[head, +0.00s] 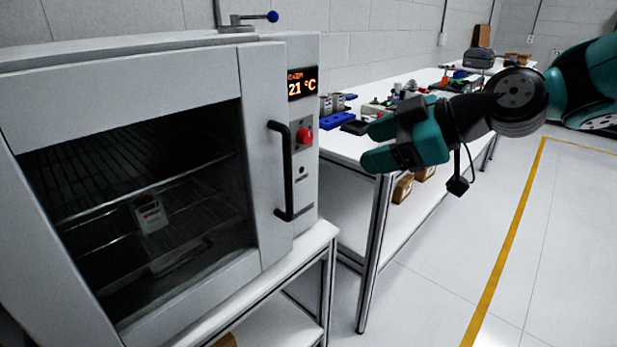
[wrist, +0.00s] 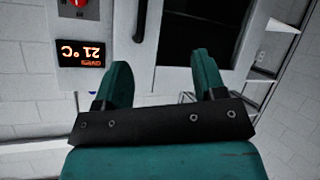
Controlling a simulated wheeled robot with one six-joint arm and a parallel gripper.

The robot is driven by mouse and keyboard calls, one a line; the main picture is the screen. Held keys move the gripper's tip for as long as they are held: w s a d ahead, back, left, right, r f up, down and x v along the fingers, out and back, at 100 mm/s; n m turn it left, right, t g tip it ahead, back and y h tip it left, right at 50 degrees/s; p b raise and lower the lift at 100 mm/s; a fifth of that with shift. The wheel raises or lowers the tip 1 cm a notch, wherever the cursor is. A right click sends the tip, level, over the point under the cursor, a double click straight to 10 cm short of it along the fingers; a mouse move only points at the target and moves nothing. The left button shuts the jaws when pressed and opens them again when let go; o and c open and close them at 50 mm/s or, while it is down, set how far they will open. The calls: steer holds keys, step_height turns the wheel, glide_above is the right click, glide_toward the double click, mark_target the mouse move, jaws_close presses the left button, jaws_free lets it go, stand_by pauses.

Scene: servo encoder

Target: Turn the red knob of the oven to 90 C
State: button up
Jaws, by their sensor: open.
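The oven (head: 262,150) is white and stands at the left in the head view. Its red knob (head: 304,135) is on the panel right of the black door handle, below a display (head: 302,83) that reads 21 °C. My gripper (head: 370,145) is open and empty, to the right of the knob and apart from it. In the wrist view, upside down, my gripper's teal fingers (wrist: 160,80) are spread with nothing between them. The display (wrist: 82,53) and the red knob (wrist: 78,3) show at the upper left there, the knob partly cut off by the top edge.
The black door handle (head: 284,172) stands out left of the knob. The glass shows racks with a small container (head: 151,213) inside. A white workbench (head: 345,146) with several small items is behind my gripper. Open floor (head: 440,270) lies at the lower right.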

steer(key=w+d+f+n+t+y+b, duration=0.25)
steer(key=w+f+b, duration=0.2)
steer(key=w, duration=0.25)
steer(key=w+d+f+n+t+y+b, duration=0.1)
steer(key=w+f+n+t+b, duration=0.1)
steer(key=w+f+n+b, duration=0.25)
steer(key=m+p, duration=0.2)
steer(key=p, duration=0.3)
glide_toward(310, 138)
steer(key=shift+t, duration=0.35)
steer(key=x, duration=0.9)
steer(key=shift+a+f, duration=0.15)
steer(key=shift+a, duration=0.05)
steer(key=shift+c, duration=0.5)
steer(key=c, duration=0.8)
